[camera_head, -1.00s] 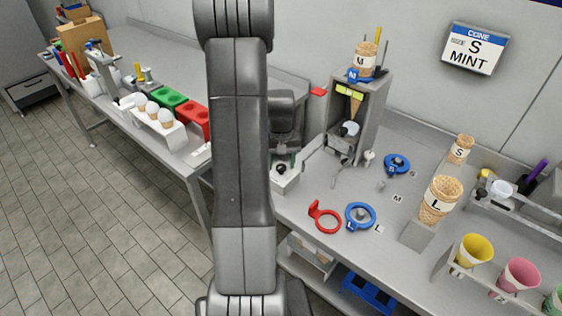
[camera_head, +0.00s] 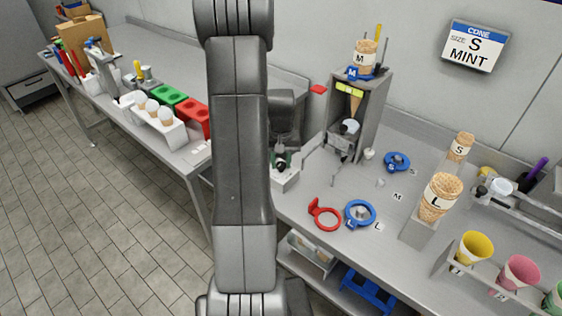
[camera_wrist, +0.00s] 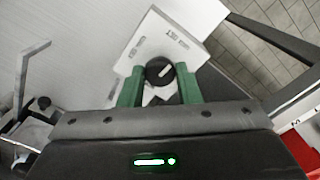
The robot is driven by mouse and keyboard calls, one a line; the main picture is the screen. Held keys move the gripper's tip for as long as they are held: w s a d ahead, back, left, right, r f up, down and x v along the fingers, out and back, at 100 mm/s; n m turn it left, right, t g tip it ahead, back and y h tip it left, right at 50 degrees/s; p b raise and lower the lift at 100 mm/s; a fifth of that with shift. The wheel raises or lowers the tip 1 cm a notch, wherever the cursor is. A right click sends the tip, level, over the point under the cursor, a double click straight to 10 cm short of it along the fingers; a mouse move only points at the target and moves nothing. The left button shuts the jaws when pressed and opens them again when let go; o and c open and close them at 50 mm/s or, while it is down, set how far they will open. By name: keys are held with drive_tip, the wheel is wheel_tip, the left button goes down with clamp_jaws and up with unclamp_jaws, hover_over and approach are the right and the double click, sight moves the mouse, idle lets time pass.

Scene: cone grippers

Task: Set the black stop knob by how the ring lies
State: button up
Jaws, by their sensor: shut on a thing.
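My gripper (camera_wrist: 158,88) has green fingers, shut on the black stop knob (camera_wrist: 157,69) from both sides. The knob has a white pointer line slanting up to the right and sits on a white block (camera_wrist: 185,50). Two small mm labels are on the block, too blurred to read surely. The block also shows in the head view (camera_head: 286,183), partly behind my arm. A red ring with a tab (camera_head: 324,222) lies flat on the bench, tab toward the upper left.
A blue S ring (camera_head: 397,154) lies farther back. A blue M ring (camera_head: 353,73) is on the grey stand (camera_head: 371,115) under a cone. A wall sign (camera_head: 472,47) reads size S, mint. An L cone (camera_head: 437,197) stands right.

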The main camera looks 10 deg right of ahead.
drive_tip(key=m+b, duration=0.2)
drive_tip(key=m, duration=0.1)
drive_tip(key=shift+m, duration=0.4)
drive_tip(key=m+b, duration=0.1)
drive_tip(key=m, duration=0.3)
drive_tip(key=shift+m, duration=0.3)
drive_tip(key=m+b, duration=0.1)
drive_tip(key=m, duration=0.3)
drive_tip(key=shift+m, duration=0.3)
drive_tip(key=shift+m+b, duration=0.55)
drive_tip(key=shift+m, duration=1.45)
drive_tip(key=shift+r, duration=0.1)
drive_tip(key=o, duration=1)
drive_tip(key=shift+c, duration=0.2)
